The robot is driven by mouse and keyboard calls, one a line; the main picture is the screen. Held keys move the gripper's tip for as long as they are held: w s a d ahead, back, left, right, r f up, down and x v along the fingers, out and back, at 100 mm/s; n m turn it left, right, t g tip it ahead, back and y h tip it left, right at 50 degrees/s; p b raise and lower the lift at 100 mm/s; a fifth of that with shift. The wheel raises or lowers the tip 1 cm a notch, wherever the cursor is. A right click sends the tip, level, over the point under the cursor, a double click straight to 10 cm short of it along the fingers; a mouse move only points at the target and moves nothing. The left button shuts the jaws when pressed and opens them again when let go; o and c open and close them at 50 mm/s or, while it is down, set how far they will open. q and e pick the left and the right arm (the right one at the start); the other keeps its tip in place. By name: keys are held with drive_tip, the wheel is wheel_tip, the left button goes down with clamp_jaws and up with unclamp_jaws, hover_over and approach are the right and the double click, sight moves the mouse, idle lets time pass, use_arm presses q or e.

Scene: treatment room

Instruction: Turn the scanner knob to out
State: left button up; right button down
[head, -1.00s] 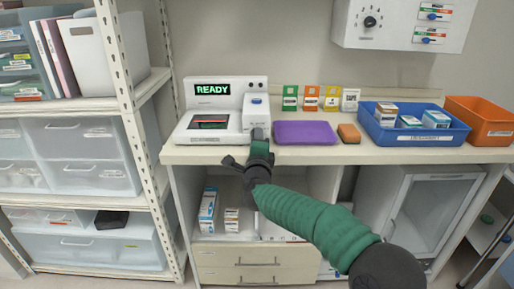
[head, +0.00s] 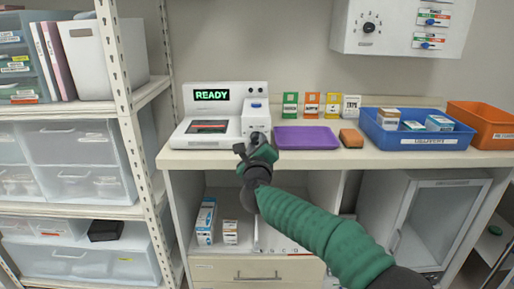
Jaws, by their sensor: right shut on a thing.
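The white scanner (head: 206,126) stands at the left of the counter, its green display (head: 212,95) reading READY. Its right-hand part (head: 255,118) carries a small blue mark on top. My right gripper (head: 258,143) is at the lower front of that part, by the counter's front edge. It is shut, apparently on the scanner knob, which is hidden behind the fingers. The knob's setting cannot be read. My left gripper is not in view.
A purple tray (head: 307,142), an orange-brown block (head: 351,138) and a blue bin (head: 393,139) with boxes stand to the right. Upright cards (head: 312,105) stand behind. A wall box with a dial (head: 369,28) hangs above. A metal shelf rack (head: 127,104) stands left.

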drive_tip(key=shift+f, duration=0.3)
drive_tip(key=c, duration=1.1)
unclamp_jaws()
drive_tip(key=shift+w, duration=0.1)
drive_tip(key=shift+o, duration=0.2)
drive_tip(key=shift+r, duration=0.1)
drive_tip(key=shift+r, duration=0.1)
drive_tip(key=s+p, duration=0.1)
drive_tip(key=s, duration=1.6)
drive_tip(key=shift+w+a, duration=0.1)
